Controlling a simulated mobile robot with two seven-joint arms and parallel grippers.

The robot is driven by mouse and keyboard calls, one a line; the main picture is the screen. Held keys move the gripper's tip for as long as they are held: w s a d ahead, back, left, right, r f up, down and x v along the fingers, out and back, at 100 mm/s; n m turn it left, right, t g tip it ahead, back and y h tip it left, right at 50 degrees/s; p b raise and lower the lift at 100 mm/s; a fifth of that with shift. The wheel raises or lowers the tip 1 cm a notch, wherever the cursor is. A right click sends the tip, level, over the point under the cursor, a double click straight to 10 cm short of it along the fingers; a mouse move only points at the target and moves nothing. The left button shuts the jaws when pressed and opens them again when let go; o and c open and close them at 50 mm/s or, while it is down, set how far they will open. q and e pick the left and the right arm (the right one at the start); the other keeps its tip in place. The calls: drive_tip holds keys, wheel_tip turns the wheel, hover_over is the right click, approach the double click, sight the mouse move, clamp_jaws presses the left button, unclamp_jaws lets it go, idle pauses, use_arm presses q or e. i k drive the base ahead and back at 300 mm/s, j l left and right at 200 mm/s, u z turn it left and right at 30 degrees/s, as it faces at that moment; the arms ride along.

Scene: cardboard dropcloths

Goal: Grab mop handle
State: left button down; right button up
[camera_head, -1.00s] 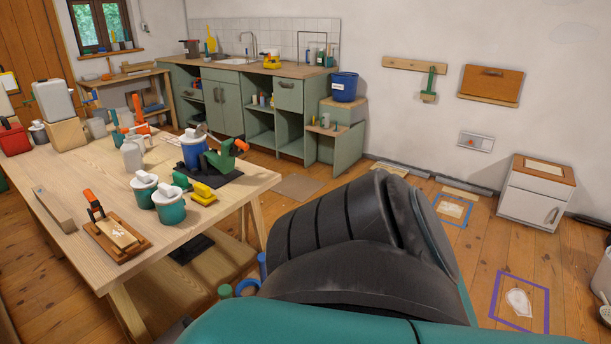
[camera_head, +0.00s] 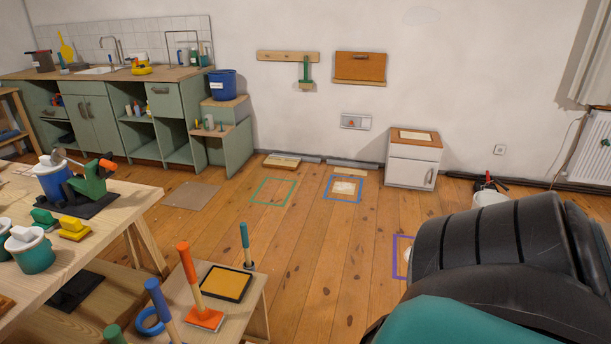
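No thing in view is clearly a mop. Several upright handles stand around the low wooden stand at lower left: an orange handle (camera_head: 187,265) with a flat orange foot, a blue handle (camera_head: 158,303), a teal handle (camera_head: 245,240) behind the stand, and a green handle top (camera_head: 114,335) cut by the bottom edge. What the blue and green handles join is hidden or out of frame. A green-handled brush (camera_head: 305,74) hangs on the wall rail. A dark and teal part of my arm fills the lower right. Neither gripper shows.
The low stand (camera_head: 250,313) holds a black-framed yellow tray (camera_head: 225,283). A workbench (camera_head: 110,212) with pots and tools is at left. A blue bucket (camera_head: 222,85) sits on a green cabinet. A white cabinet (camera_head: 412,165) stands by the wall. The middle floor is open, with taped outlines.

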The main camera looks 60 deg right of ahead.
sight(244, 235)
drive_tip(key=z, duration=1.35)
drive_tip(key=l+u, duration=0.1)
drive_tip(key=u, duration=0.35)
drive_tip(key=i+l+u, duration=0.1)
drive_tip(key=u, duration=0.35)
drive_tip(key=l+u, duration=0.1)
drive_tip(key=u, duration=0.35)
drive_tip(key=l+u, duration=0.7)
drive_tip(key=l, duration=0.15)
drive_tip(key=l+u, duration=0.15)
drive_tip(key=l, duration=0.3)
drive_tip(key=k+l+u, duration=0.15)
drive_tip(key=l, duration=0.7)
drive_tip(key=k+l, duration=0.15)
drive_tip(key=l, duration=0.75)
drive_tip(key=k+u, duration=0.05)
